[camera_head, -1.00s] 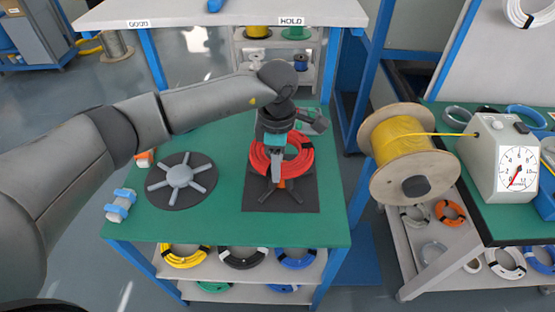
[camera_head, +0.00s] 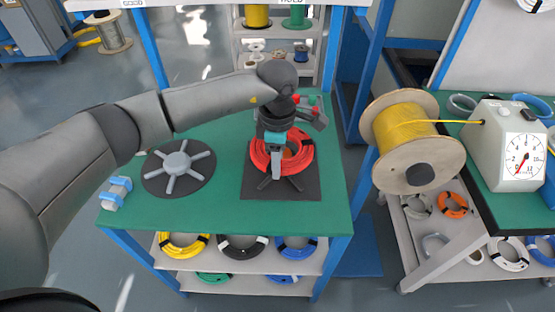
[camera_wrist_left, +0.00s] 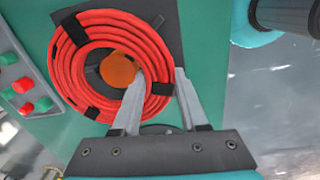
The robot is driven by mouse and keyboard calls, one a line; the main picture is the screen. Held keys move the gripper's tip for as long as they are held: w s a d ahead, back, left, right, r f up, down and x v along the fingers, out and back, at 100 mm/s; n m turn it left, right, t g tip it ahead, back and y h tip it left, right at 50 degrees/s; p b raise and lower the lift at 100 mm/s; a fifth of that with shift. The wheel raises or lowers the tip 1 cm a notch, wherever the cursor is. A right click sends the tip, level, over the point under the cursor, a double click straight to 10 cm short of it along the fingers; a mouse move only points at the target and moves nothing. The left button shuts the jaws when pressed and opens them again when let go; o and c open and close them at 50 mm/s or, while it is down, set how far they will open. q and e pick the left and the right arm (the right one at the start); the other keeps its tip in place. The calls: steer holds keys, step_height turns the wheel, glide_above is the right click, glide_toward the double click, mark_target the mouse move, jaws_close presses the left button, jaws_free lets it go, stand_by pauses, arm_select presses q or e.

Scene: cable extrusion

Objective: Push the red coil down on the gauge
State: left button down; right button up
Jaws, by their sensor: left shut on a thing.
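The red coil (camera_head: 302,168) with black ties is around the orange-topped hub of the gauge, above its dark spokes (camera_head: 296,184) and square dark base (camera_head: 255,189). In the left wrist view the red coil (camera_wrist_left: 67,72) surrounds the orange hub top (camera_wrist_left: 117,69). My left gripper (camera_head: 277,172) points down at the near side of the coil. In the wrist view the left gripper (camera_wrist_left: 158,82) has one finger inside the ring and one outside, shut on the coil's band. I cannot tell whether the coil rests on the spokes. My right gripper is not in view.
A grey spoked disc (camera_head: 178,163) and a blue-and-white part (camera_head: 116,192) lie left on the green table (camera_head: 225,215). A button box (camera_wrist_left: 22,85) stands close beside the coil. A yellow cable spool (camera_head: 405,130) and a dial device (camera_head: 508,145) are right.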

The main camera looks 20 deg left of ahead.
arm_select(q)
steer(key=shift+f+b, duration=0.9)
steer(key=shift+f, duration=0.15)
steer(key=shift+r, duration=0.1)
stand_by(0.4)
steer(key=shift+c, duration=1.8)
jaws_free()
steer(key=shift+a, duration=0.1)
